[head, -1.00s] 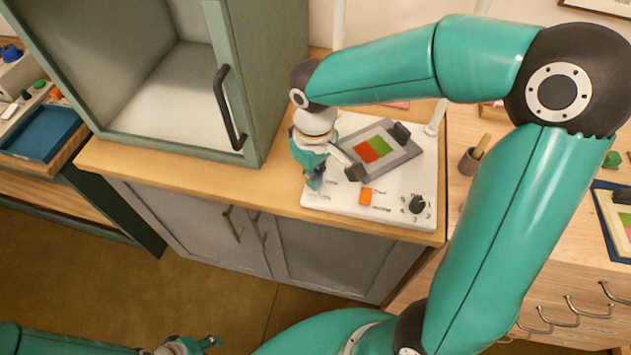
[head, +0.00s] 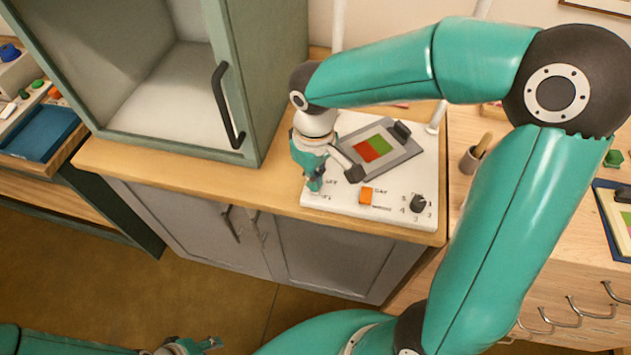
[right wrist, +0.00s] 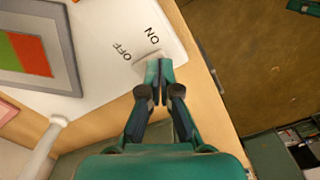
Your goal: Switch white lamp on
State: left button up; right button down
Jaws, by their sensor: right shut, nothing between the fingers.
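A white control board (head: 395,213) lies on the wooden cabinet top. It carries a grey panel with a red and green card (head: 374,148), an orange switch (head: 366,196) and a black knob (head: 417,203). My right gripper (head: 315,185) is shut and empty, low over the board's front left corner. In the right wrist view its fingertips (right wrist: 158,66) are at a small pale switch (right wrist: 148,57) beside the labels ON and OFF. The fingers partly hide the switch, so its position and contact are unclear. My left gripper (head: 200,345) is small at the bottom edge.
A green open cabinet (head: 275,90) with a black handle stands left of the board. White posts (head: 338,25) rise behind it. A cup with a brush (head: 473,158) stands to the right. A blue tray (head: 40,135) lies far left.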

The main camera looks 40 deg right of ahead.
jog(key=shift+f+b, duration=0.6)
jog(key=shift+f, duration=0.1)
jog(key=shift+r, duration=0.15)
jog(key=shift+r+p, duration=2.85)
jog(key=shift+r, duration=0.55)
